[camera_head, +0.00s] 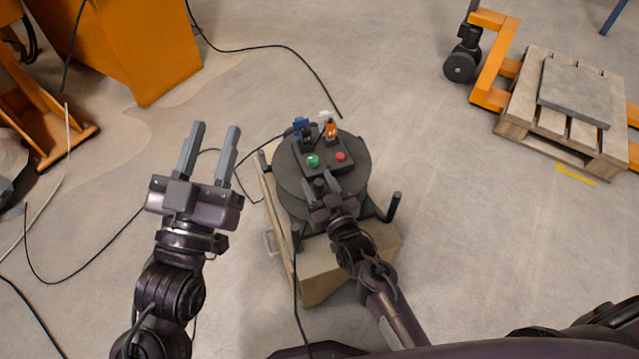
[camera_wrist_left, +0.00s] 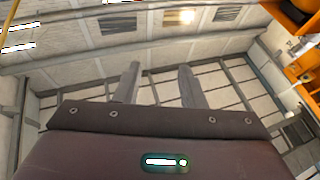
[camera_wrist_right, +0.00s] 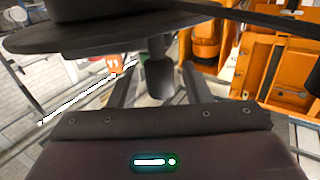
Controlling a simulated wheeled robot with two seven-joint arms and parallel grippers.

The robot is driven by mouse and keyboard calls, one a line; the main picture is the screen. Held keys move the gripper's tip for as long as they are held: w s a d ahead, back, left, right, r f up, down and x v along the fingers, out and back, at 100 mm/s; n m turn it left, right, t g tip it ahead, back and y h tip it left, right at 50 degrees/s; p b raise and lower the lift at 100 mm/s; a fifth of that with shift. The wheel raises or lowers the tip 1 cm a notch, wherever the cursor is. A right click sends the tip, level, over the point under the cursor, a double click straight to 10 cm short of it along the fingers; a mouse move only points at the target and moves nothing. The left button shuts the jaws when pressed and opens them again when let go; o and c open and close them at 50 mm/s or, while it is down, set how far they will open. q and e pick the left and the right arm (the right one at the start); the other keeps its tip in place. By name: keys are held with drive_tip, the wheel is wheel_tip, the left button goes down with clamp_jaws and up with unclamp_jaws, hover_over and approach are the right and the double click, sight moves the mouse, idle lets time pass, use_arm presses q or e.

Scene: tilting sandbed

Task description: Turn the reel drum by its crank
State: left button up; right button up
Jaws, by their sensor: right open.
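The dark round reel drum (camera_head: 290,185) sits on a wooden box. My right gripper (camera_head: 321,184) is over the near part of the drum, fingers pointing away from me. In the right wrist view a dark post (camera_wrist_right: 160,75) shows between the open fingers, under a wide dark disc (camera_wrist_right: 100,38); I cannot tell whether they touch it. Upright dark pegs stand around the drum's edge, one at the right (camera_head: 395,206). Which part is the crank is unclear. My left gripper (camera_head: 212,150) is open and empty, left of the drum.
A panel with a green button (camera_head: 313,160), a red button (camera_head: 340,156) and plugs sits on the drum. The wooden box (camera_head: 340,260) is under it. Black cables cross the floor at left. An orange machine (camera_head: 130,45) and a pallet (camera_head: 540,130) stand further off.

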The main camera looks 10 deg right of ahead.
drive_tip(key=shift+s, duration=0.15)
drive_tip(key=p+v, duration=0.1)
drive_tip(key=v, duration=0.2)
drive_tip(key=shift+s+d, duration=0.1)
drive_tip(key=shift+s, duration=0.15)
use_arm(q)
wheel_tip(320, 180, down, 16)
drive_tip(key=s+g+y+p, duration=0.1)
drive_tip(key=g+y, duration=0.1)
drive_tip(key=g, duration=0.5)
drive_tip(key=shift+s+d+g+y, duration=0.15)
drive_tip(key=shift+d+g+y, duration=0.25)
use_arm(e)
drive_tip(key=v, duration=0.4)
use_arm(q)
drive_tip(key=shift+r, duration=0.1)
use_arm(e)
drive_tip(key=shift+c, duration=0.3)
